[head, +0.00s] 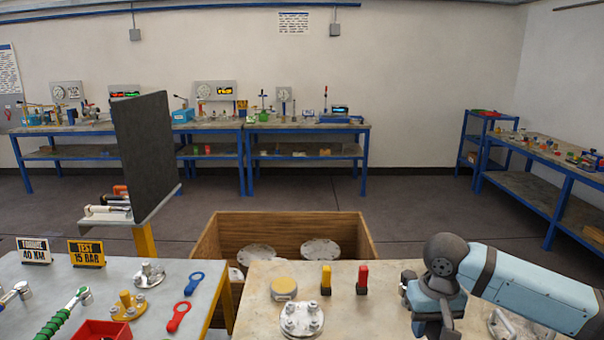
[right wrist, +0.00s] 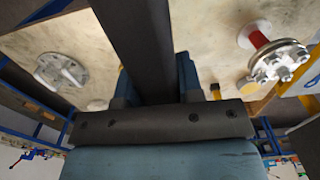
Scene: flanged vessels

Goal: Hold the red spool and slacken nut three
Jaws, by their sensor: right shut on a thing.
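The red spool (right wrist: 257,38) shows in the right wrist view as a short red neck between a pale end plate and a silver bolted flange (right wrist: 278,58). In the head view its bolted flange (head: 302,319) is seen from above at the front of the bench, with several nuts; I cannot tell which is number three. My right gripper (head: 437,318) is to the right of the spool, apart from it. In the right wrist view its blue jaws (right wrist: 156,88) are shut on a long dark bar (right wrist: 141,45). My left gripper is not in view.
The pale bench (head: 390,320) also carries a yellow post (head: 326,280), a red post (head: 362,279), a round tan-topped piece (head: 284,288) and a handled plate (head: 500,324). A wooden crate (head: 290,222) stands behind. A left table (head: 200,318) holds a green-handled wrench (head: 62,318).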

